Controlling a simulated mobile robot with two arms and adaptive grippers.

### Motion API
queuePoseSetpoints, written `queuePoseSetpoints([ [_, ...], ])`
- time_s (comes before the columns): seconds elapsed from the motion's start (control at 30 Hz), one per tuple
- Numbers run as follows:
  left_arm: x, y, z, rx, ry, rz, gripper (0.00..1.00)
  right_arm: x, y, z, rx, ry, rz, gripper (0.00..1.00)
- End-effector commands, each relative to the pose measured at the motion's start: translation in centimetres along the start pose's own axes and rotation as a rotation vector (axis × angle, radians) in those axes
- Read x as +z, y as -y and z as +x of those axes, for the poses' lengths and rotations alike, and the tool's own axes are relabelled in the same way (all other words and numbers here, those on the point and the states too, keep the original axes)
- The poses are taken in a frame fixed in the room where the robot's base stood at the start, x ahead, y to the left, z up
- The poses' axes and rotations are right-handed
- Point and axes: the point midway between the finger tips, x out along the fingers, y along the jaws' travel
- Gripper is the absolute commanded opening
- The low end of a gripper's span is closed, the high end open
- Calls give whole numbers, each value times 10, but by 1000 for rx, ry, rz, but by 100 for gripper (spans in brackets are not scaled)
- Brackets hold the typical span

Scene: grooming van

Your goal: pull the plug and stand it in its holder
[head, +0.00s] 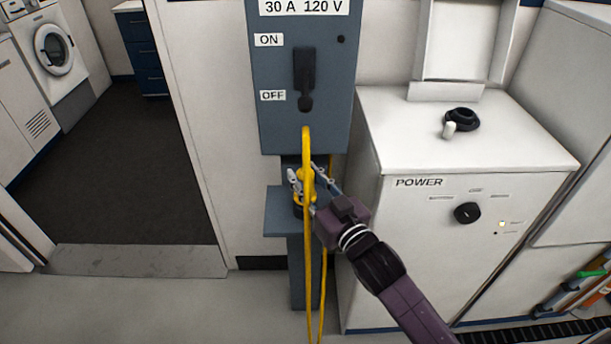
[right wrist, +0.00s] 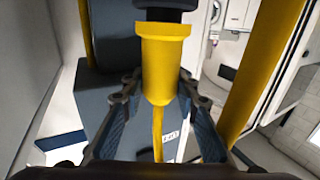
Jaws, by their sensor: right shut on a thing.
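My right gripper (head: 307,187) is shut on the yellow plug (head: 305,181), just below the grey-blue power box (head: 270,120). In the right wrist view the plug (right wrist: 162,60) stands between my two fingers (right wrist: 160,112), with a dark part (right wrist: 165,10) against its wide end. I cannot tell whether the plug is in a socket. The yellow cable (head: 308,260) loops in front of the gripper and hangs to the floor. The black lever (head: 304,78) on the box points down to OFF. I cannot make out the plug's holder for certain. My left gripper is out of view.
A grey-blue ledge (head: 277,208) juts from the post below the box. A white cabinet marked POWER (head: 410,255) stands close on the right, with a black ring-shaped fitting (head: 462,118) on top. Open dark floor (head: 120,180) lies through the doorway at left.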

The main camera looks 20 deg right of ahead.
Motion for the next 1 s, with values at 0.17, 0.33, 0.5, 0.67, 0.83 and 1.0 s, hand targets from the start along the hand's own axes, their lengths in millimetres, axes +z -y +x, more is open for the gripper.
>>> queuePoseSetpoints([
  [0.17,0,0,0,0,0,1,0,-1,0,0,0,-3,0,0],
  [0.33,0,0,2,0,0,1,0,2,0,0,0,-3,0,0],
  [0.5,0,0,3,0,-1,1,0,4,0,0,0,-2,0,0],
  [0.67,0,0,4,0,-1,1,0,7,0,0,0,-2,0,0],
  [0.83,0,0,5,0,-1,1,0,9,0,0,0,-3,0,0],
  [1.0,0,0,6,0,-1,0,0,12,0,0,0,-3,0,0],
])
